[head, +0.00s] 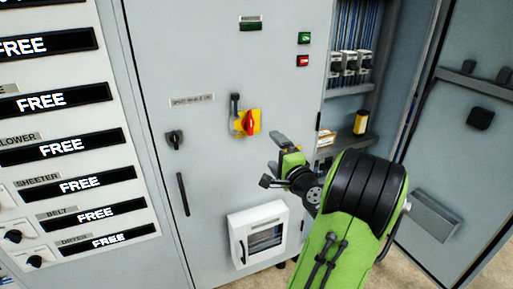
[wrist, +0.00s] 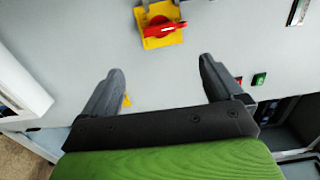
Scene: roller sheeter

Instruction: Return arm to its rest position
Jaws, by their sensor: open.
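My arm, green and black, reaches in from the lower right of the head view toward a grey cabinet door (head: 213,55). My gripper (head: 268,161) is open and empty, in front of the door and below a red rotary handle on a yellow plate (head: 257,118). In the wrist view, the two grey fingers of my gripper (wrist: 161,67) stand wide apart with only bare door between them. The red handle (wrist: 165,28) lies beyond the fingertips, apart from them. A small yellow bit (wrist: 127,100) shows beside the left finger; I cannot tell what it is.
A white box with a window (head: 258,236) juts from the door below my gripper. Right of my gripper is an open compartment with shelves (head: 350,90) and a swung-out door (head: 455,155). A panel of FREE displays (head: 70,145) stands at left.

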